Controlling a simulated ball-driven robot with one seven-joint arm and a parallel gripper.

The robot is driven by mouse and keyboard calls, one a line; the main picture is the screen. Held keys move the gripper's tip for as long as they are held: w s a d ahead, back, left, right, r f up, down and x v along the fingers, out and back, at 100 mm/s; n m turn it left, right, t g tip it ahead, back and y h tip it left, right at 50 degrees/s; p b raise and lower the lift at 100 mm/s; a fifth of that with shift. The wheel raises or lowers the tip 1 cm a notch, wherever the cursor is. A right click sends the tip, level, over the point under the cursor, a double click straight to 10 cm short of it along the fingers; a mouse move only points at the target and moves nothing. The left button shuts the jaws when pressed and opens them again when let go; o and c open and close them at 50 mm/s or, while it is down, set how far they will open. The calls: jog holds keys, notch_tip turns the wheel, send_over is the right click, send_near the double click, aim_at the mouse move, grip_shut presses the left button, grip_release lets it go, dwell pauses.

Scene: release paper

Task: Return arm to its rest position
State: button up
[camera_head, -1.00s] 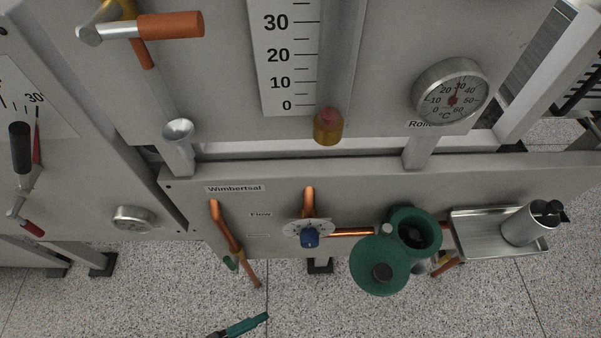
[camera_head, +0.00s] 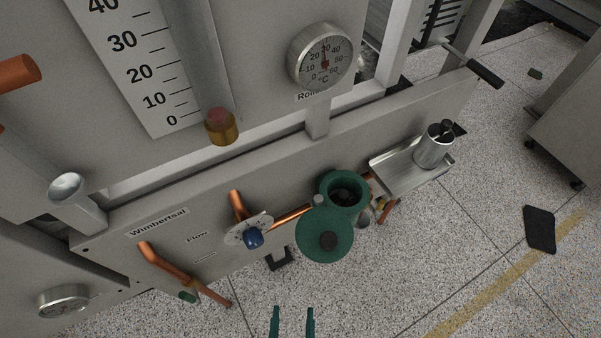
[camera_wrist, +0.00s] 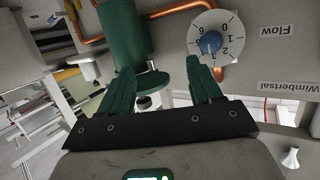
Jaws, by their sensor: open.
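My gripper (camera_head: 292,322) shows at the bottom of the head view as two green fingertips standing apart, with nothing between them. In the wrist view my gripper (camera_wrist: 163,82) is open and empty. Its two green fingers point toward the panel. A green vessel (camera_wrist: 122,35) and its round green lid are beyond the fingers there, and the flow dial (camera_wrist: 216,40) is beyond the right finger. The rest of my arm is hidden in the head view.
The green vessel (camera_head: 345,187) with its open lid (camera_head: 325,236) juts from the panel near a metal tray (camera_head: 389,175) holding a steel cup (camera_head: 434,148). Copper pipes and the blue-knobbed flow dial (camera_head: 246,231) also stick out.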

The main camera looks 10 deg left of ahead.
jog(key=w+d+f+n+g+y, duration=0.15)
jog(key=d+g, duration=0.25)
jog(key=d, duration=0.4)
jog(key=w+d+f+n+g, duration=0.1)
jog(key=d+f+g, duration=0.25)
jog(key=d, duration=0.45)
jog(key=s+d+r+m+g+h, duration=0.1)
jog(key=s+d+r+g, duration=0.1)
jog(key=d, duration=0.5)
jog(key=s+d+r+m+g+h, duration=0.2)
jog(key=d+r+g, duration=0.2)
jog(key=d+r, duration=0.2)
jog(key=shift+s+d+r, duration=0.25)
jog(key=shift+s+d, duration=0.15)
jog(key=shift+d, duration=0.35)
jog(key=shift+m+g, duration=0.25)
jog(key=shift+c, duration=0.3)
